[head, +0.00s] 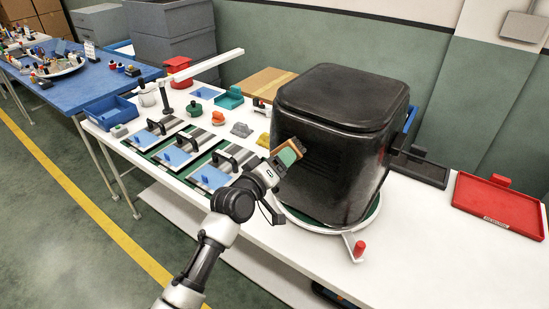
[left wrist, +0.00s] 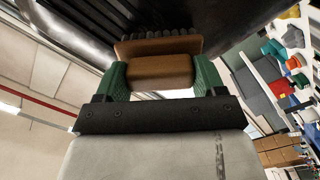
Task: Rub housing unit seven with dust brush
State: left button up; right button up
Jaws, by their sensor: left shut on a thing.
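The housing unit (head: 325,150) is a large black rounded box with a lid, standing on a round white turntable (head: 305,224) with a green top. I see no number on it. My left gripper (head: 283,160) is at its left front side. It is shut on the dust brush (head: 290,152), a brown wooden block. In the left wrist view my left gripper (left wrist: 163,80) has green fingers on both sides of the brush's wooden handle (left wrist: 162,72). The dark bristles point at the black surface; I cannot tell for sure whether they touch it. My right gripper is not in view.
A red tray (head: 498,204) and a dark tray (head: 420,170) lie to the right. Several small fixtures with blue and green plates (head: 210,177) fill the white table on the left. A red-knobbed lever (head: 359,248) sticks out at the turntable's front. The front right tabletop is clear.

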pick_arm(q)
jog(key=shift+s+d+r+p, duration=0.25)
jog(key=shift+s+d+p, duration=0.45)
jog(key=shift+s+d, duration=0.25)
jog(key=shift+w+a+f+b, duration=0.25)
jog(key=shift+w+a+b, duration=0.6)
jog(key=shift+w+b, duration=0.15)
jog(key=shift+w+a+r, duration=0.1)
jog(key=shift+w+a, duration=0.35)
jog(key=shift+s, duration=0.1)
jog(key=shift+p+v, duration=1.4)
jog(key=shift+v, duration=1.55)
